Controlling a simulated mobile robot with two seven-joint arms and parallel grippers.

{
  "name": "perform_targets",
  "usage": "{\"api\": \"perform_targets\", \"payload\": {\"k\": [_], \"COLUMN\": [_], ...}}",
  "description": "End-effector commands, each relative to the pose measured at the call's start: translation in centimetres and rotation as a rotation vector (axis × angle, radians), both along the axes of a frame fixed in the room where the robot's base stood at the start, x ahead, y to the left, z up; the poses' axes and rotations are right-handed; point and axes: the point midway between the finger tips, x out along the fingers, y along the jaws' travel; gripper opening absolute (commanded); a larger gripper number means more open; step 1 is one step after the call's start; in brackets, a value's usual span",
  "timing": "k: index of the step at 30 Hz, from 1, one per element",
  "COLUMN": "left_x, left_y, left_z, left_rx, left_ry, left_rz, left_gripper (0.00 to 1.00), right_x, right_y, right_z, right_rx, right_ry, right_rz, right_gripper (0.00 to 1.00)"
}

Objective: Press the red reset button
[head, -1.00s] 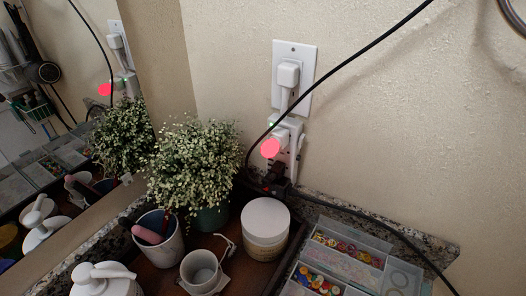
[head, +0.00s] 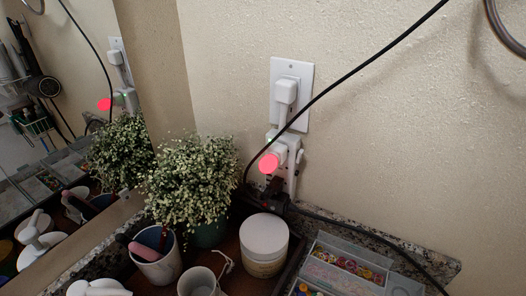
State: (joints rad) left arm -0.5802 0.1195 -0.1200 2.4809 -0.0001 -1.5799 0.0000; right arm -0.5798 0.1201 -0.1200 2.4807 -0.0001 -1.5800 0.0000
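The red reset button (head: 269,163) is a bright round disc on the front of a white plug-in adapter (head: 287,148), which hangs below a wall outlet on the back wall. A small green light shows near the adapter's top left. A black cable passes just in front of the adapter. The button's reflection (head: 105,104) shows in the mirror at left. Neither of my grippers is in view.
A leafy potted plant (head: 190,178) stands left of the button. Below are a white-lidded jar (head: 264,240), a cup with brushes (head: 157,262) and a clear organizer (head: 345,262). A black cable (head: 360,66) crosses the wall.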

Motion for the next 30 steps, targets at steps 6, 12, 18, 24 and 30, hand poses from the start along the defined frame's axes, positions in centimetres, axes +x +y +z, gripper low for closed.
{"api": "perform_targets", "payload": {"k": [6,12,18,24,30], "left_x": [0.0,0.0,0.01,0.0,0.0], "left_y": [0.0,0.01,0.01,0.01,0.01], "left_z": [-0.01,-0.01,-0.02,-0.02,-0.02], "left_rx": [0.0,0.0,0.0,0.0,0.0], "left_ry": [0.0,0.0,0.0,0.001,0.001], "left_rz": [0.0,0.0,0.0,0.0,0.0], "left_gripper": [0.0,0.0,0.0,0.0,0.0], "right_x": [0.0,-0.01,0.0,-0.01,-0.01], "right_y": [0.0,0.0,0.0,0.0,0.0], "right_z": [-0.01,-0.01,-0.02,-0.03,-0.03], "right_rx": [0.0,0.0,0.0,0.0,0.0], "right_ry": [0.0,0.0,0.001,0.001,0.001], "right_rz": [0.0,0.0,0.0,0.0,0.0], "right_gripper": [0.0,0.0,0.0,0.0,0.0]}}
